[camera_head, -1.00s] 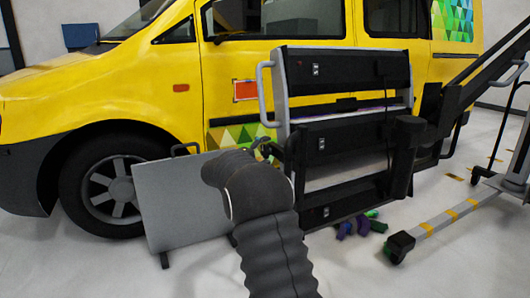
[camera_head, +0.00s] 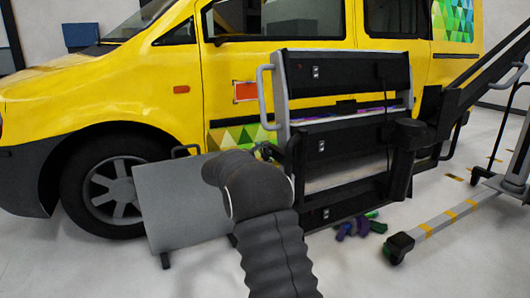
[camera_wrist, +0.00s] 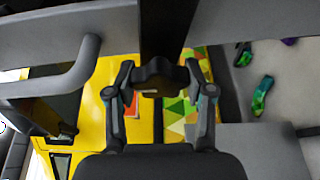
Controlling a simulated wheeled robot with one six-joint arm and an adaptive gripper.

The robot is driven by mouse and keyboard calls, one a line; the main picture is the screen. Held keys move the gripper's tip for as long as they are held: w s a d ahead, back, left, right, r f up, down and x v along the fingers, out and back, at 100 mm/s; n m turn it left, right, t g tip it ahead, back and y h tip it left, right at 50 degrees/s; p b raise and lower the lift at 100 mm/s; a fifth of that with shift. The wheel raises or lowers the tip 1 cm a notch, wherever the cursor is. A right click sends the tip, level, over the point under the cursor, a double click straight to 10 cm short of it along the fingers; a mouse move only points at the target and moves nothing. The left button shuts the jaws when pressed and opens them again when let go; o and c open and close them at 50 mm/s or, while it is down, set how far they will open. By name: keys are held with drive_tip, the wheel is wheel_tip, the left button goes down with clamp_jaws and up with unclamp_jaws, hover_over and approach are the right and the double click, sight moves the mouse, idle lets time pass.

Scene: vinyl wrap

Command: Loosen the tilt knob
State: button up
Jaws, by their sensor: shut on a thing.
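The tilt knob (camera_wrist: 157,76) is a black lobed piece under a dark upright bar, in the middle of the wrist view. My gripper (camera_wrist: 160,80) has one finger on each side of the knob and is shut on it. In the head view my gripper (camera_head: 264,151) is small and mostly hidden behind my arm, at the left side of the black-panelled machine (camera_head: 345,130). The knob cannot be made out there.
A yellow van (camera_head: 130,85) stands close behind the machine. A grey flat panel (camera_head: 180,205) is left of my arm. A grey loop handle (camera_head: 263,95) sticks out at upper left. Coloured scraps (camera_head: 358,228) lie on the floor, left of a wheeled leg (camera_head: 440,228).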

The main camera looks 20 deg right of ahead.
drive_tip(key=o, duration=1.2)
drive_tip(key=v, duration=1.2)
drive_tip(key=shift+f, duration=0.1)
drive_tip(key=shift+c, duration=0.2)
